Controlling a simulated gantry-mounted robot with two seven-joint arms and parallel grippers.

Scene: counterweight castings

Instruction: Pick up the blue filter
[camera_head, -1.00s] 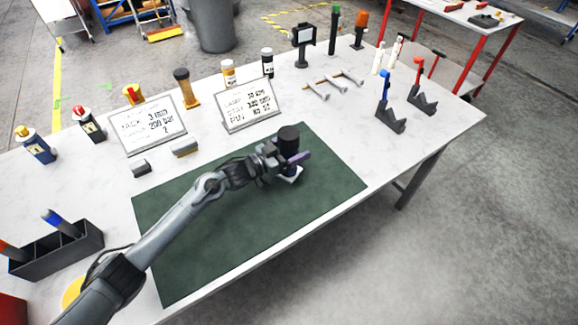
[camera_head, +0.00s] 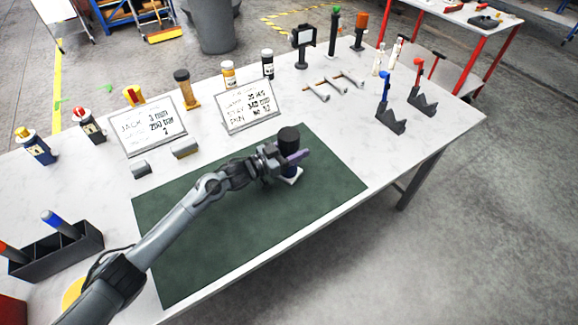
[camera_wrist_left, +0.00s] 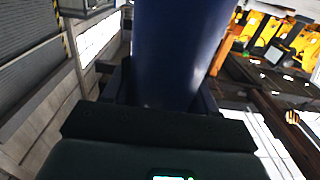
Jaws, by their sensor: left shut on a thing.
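The blue filter (camera_head: 289,138) is a dark navy cylinder with a black top, upright over the right part of the green mat (camera_head: 225,235). My left gripper (camera_head: 288,158) is shut around its middle from the left. A white square piece (camera_head: 293,176) shows at its foot; I cannot tell if the filter touches it. In the left wrist view the filter (camera_wrist_left: 180,45) is a large blue cylinder between my fingers, its top cut off by the frame. My right gripper is not in view.
Two sign boards (camera_head: 153,126) stand behind the mat, with small bottles (camera_head: 228,73) behind them. Dark V-shaped holders (camera_head: 391,119) stand at the right. A black divided bin (camera_head: 58,249) is at the left. Most of the mat is clear.

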